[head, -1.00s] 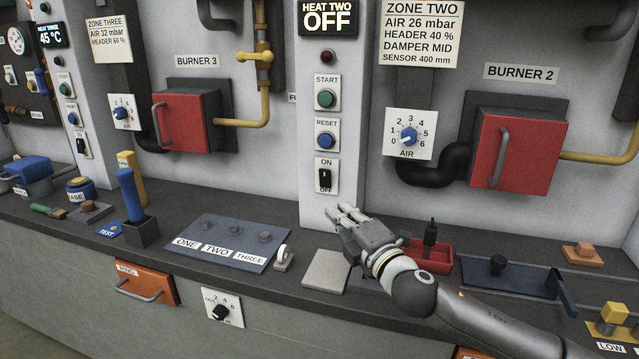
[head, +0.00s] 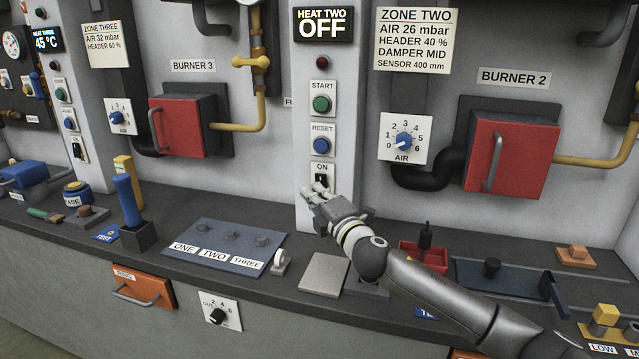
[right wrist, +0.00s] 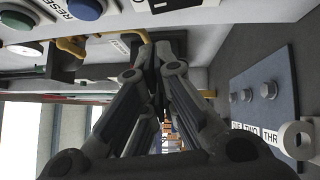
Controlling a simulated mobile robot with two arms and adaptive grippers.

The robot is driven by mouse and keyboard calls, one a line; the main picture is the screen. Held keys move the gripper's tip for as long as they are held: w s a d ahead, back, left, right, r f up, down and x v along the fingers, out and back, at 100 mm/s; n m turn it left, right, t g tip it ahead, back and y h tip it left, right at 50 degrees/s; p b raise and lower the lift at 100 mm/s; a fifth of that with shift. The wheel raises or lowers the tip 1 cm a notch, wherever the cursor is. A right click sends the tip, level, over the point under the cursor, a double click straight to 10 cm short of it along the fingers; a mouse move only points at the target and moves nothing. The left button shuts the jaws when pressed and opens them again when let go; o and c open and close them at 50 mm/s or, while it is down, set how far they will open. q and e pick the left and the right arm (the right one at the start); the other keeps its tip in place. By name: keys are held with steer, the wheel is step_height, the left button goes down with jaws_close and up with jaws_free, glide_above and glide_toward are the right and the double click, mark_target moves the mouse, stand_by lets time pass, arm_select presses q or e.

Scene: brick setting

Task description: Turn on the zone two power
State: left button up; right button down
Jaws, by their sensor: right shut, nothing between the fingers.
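The zone two power switch (head: 321,180) is on a white plate low on the pillar, below the blue RESET button. The ON label shows above it; its lower part is hidden behind my right gripper. The HEAT TWO display (head: 324,23) reads OFF. My right gripper (head: 316,189) is shut and empty, with its fingertips at or just in front of the lower part of the switch; I cannot tell whether they touch it. In the right wrist view the shut fingers (right wrist: 160,48) reach toward a white plate (right wrist: 180,5) at the top. My left gripper is not in view.
The green START button (head: 321,103) and blue RESET button (head: 322,145) sit above the switch. The blue ONE TWO THREE panel (head: 215,255), a pale square plate (head: 324,275) and a red tray (head: 420,257) are on the counter below. A red burner box (head: 512,155) is at right.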

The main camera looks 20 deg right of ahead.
steer(key=shift+w+d+r, duration=0.15)
steer(key=shift+w+d, duration=0.4)
steer(key=shift+w, duration=0.3)
steer(key=shift+w+d+r, duration=0.15)
steer(key=shift+w+d, duration=0.4)
steer(key=shift+w, duration=0.25)
steer(key=p, duration=0.4)
steer(key=shift+w+d+r+m+g, duration=0.2)
steer(key=shift+w+m+g, duration=0.1)
steer(key=shift+m, duration=0.1)
